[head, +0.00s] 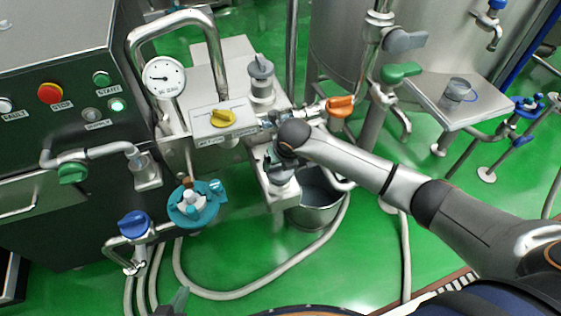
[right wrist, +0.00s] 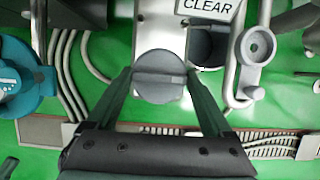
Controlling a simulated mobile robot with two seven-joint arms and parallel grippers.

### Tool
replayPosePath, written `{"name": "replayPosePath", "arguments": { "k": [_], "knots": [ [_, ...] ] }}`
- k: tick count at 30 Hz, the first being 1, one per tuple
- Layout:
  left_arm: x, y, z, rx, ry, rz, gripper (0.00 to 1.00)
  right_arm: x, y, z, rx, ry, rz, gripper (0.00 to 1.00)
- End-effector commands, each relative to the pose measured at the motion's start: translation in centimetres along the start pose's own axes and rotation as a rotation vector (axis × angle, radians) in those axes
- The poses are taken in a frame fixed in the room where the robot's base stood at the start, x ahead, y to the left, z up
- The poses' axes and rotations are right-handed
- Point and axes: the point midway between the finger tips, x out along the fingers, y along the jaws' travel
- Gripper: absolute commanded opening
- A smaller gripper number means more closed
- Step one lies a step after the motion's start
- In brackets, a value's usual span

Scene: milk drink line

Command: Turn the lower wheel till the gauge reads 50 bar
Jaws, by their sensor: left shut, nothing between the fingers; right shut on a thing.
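The lower wheel (head: 281,176) is a grey round knob on a steel block, partly hidden by my right gripper (head: 272,160) in the head view. In the right wrist view the wheel (right wrist: 160,88) sits between the two dark green fingers of my right gripper (right wrist: 160,82), which are shut on its rim, one on each side. Its raised bar lies about level there. The white-faced gauge (head: 164,77) stands left of the wheel; its needle points left, but the numbers are too small to read. My left gripper (head: 178,301), shut and empty, shows at the bottom edge, away from the wheel.
A similar grey upper knob (head: 261,70) stands behind. A yellow knob (head: 223,117) and an orange handle (head: 340,106) are near my right arm. A steel bucket (head: 318,208) stands beneath. A teal valve (head: 193,205) is at left.

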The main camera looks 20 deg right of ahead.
Motion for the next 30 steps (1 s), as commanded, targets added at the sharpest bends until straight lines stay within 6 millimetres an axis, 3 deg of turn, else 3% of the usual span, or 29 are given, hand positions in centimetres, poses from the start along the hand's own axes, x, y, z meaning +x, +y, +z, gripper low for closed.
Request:
{"name": "replayPosePath", "arguments": {
  "k": [4,14,20,30],
  "knots": [
    [0.0,0.0,-0.1,0.0,0.001,0.0,0.0,0.0,0.0,0.0,0.0,0.001,0.0,1.0],
    [0.0,0.0,-0.1,0.0,0.001,0.0,0.0,-0.4,0.0,0.1,-0.001,0.0,0.001,1.0],
    [-0.3,0.0,-0.5,0.0,0.005,-0.001,0.0,-3.2,-0.1,0.2,-0.002,-0.004,0.001,1.0],
    [-0.7,-0.3,0.2,-0.004,-0.008,-0.009,0.0,-10.1,0.0,0.1,-0.002,-0.003,0.001,1.0]
  ]
}}
